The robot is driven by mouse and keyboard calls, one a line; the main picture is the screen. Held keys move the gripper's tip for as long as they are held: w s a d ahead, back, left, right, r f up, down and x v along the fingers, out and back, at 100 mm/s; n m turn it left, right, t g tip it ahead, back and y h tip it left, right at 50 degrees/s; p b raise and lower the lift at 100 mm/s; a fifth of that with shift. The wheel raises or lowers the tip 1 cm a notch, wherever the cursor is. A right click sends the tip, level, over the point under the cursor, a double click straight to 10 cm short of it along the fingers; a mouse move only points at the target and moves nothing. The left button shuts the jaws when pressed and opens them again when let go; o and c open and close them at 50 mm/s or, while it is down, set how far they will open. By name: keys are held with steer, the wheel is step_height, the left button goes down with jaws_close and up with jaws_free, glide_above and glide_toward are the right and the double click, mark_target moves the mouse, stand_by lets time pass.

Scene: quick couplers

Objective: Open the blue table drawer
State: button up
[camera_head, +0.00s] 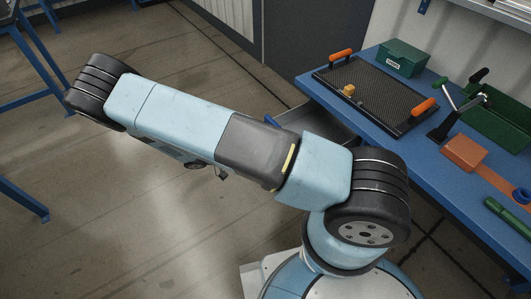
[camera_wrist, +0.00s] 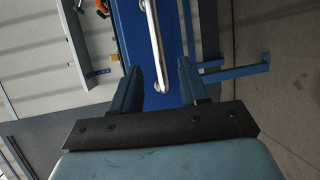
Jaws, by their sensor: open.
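The blue table (camera_head: 421,128) stands at the right in the head view. A grey tray-like drawer body (camera_head: 318,124) juts out from under its left edge, so the drawer looks partly out; my arm hides much of it. In the wrist view, a blue drawer front (camera_wrist: 176,32) carries a long metal bar handle (camera_wrist: 153,42). My gripper (camera_wrist: 158,66) is open, its two blue fingers on either side of the handle's near end in the picture. I cannot tell whether they touch it.
On the tabletop lie a black mesh tray (camera_head: 372,93) with orange handles, a small green box (camera_head: 403,58), an orange block (camera_head: 464,152) and a larger green bin (camera_head: 496,122). Blue table legs (camera_wrist: 235,70) show right of the drawer.

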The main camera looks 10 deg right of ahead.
steer(key=a, duration=0.4)
steer(key=shift+w+a+r, duration=0.1)
steer(key=shift+a+r, duration=0.2)
steer(key=shift+r, duration=0.1)
steer(key=shift+r, duration=0.1)
steer(key=d+r+g+y, duration=0.1)
steer(key=d+r+y, duration=0.25)
steer(key=r, duration=0.75)
steer(key=d+r+m+y, duration=0.15)
steer(key=r+y, duration=0.35)
steer(key=r, duration=0.6)
steer(key=d+r+g+y, duration=0.1)
steer(key=d+r+y, duration=0.25)
steer(key=r, duration=0.75)
steer(key=s+d+r+t+y, duration=0.2)
steer(key=s+d+r+t, duration=0.2)
steer(key=s+r, duration=0.5)
steer(key=s+d+r+n+t+y, duration=0.1)
steer(key=s+d+r+t, duration=0.3)
steer(key=s+r, duration=0.5)
steer(key=shift+s+d+y, duration=0.25)
steer(key=shift+d+y, duration=0.1)
steer(key=shift+y, duration=0.15)
